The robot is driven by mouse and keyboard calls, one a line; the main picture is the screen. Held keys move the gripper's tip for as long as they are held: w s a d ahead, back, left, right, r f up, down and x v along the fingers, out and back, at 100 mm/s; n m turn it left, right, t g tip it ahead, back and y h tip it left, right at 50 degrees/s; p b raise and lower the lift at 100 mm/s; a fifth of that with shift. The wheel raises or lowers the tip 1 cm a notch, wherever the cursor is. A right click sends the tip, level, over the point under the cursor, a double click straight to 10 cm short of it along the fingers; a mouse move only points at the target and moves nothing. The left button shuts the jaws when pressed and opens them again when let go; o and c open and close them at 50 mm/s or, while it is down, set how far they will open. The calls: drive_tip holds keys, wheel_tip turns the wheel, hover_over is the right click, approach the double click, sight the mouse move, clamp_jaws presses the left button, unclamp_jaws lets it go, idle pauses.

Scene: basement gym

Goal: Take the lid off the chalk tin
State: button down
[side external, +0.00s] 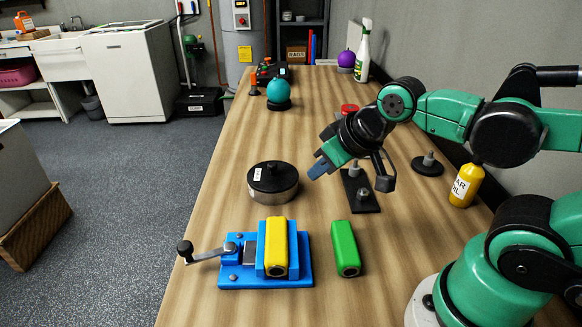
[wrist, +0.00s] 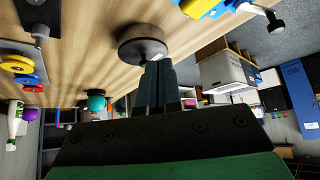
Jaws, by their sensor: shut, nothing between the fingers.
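The chalk tin (side external: 275,196) is a low, round metal tin on the bench, with a black lid (side external: 270,177) sitting on it. The lid has a small knob and a white label. In the wrist view the dark round lid (wrist: 140,42) shows just beyond my fingertips. My gripper (side external: 318,171) is just right of the tin in the side view, pointing down and left, with a small gap between them. Its fingers (wrist: 158,72) are shut together with nothing between them. They hide a small part of the tin in the wrist view.
A blue vise (side external: 300,275) with a yellow block (side external: 276,246) stands in front of the tin, its crank toward the left edge. A green block (side external: 345,248) lies beside it. A black plate with pegs (side external: 360,192) is under my arm. The bench left of the tin is clear.

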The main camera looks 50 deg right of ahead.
drive_tip(key=c, duration=0.5)
unclamp_jaws()
drive_tip(key=shift+c, duration=0.2)
drive_tip(key=g, duration=0.6)
hover_over(272, 164)
drive_tip(key=s, duration=0.1)
wheel_tip(272, 164, down, 2)
drive_tip(key=shift+f, duration=0.25)
drive_tip(key=shift+w+f, duration=0.15)
drive_tip(key=shift+f, duration=0.5)
drive_tip(key=shift+w+f, duration=0.15)
drive_tip(key=shift+f, duration=1.05)
drive_tip(key=shift+w+f, duration=0.1)
drive_tip(key=shift+f, duration=1.05)
